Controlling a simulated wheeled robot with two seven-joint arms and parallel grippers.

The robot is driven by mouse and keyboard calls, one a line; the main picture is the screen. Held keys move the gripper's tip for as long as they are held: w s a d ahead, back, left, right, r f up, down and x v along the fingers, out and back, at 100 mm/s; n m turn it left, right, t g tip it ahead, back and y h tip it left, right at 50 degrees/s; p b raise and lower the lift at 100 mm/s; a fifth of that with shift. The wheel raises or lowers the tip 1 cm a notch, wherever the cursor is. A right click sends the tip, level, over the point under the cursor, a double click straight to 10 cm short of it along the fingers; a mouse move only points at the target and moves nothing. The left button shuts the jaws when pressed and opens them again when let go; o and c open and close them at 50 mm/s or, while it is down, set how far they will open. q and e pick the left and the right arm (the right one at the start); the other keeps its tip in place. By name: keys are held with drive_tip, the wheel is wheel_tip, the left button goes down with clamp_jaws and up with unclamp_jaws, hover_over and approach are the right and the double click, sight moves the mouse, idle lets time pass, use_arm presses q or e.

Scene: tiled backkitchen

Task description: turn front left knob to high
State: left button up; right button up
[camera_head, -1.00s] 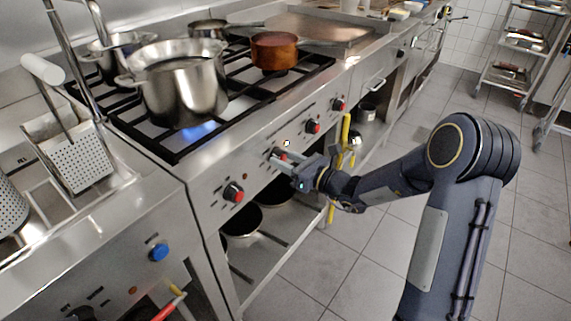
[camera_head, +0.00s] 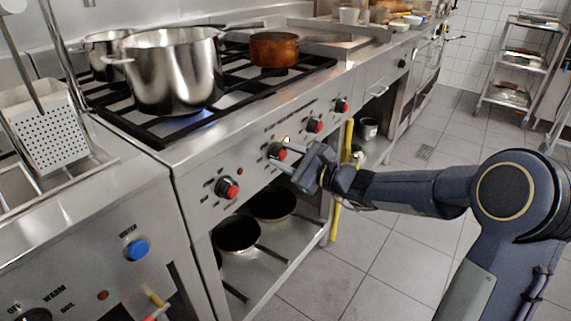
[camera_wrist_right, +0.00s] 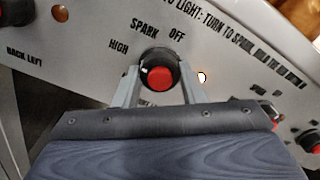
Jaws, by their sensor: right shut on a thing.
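The stove's front panel (camera_head: 255,176) carries several black knobs with red faces. My right gripper (camera_head: 280,158) is shut on the second knob from the left (camera_head: 276,150). In the right wrist view this knob (camera_wrist_right: 161,74) sits between the two fingers of the gripper (camera_wrist_right: 160,90), with SPARK, OFF and HIGH printed around it. A small white mark shows on its left side, towards HIGH. A small light (camera_wrist_right: 202,77) glows beside it. The leftmost knob (camera_head: 228,188) is free; the label BACK LEFT shows near it in the wrist view. My left gripper is out of view.
A large steel pot (camera_head: 172,72) stands on the front left burner with a blue glow beneath. A copper pan (camera_head: 274,49) is to its right. Pans (camera_head: 238,234) lie on the shelf below. Yellow tubing (camera_head: 347,140) hangs just right of my gripper.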

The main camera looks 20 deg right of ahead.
idle(0.5)
drive_tip(key=o, duration=1)
drive_tip(key=p+v, duration=0.1)
drive_tip(key=v, duration=0.7)
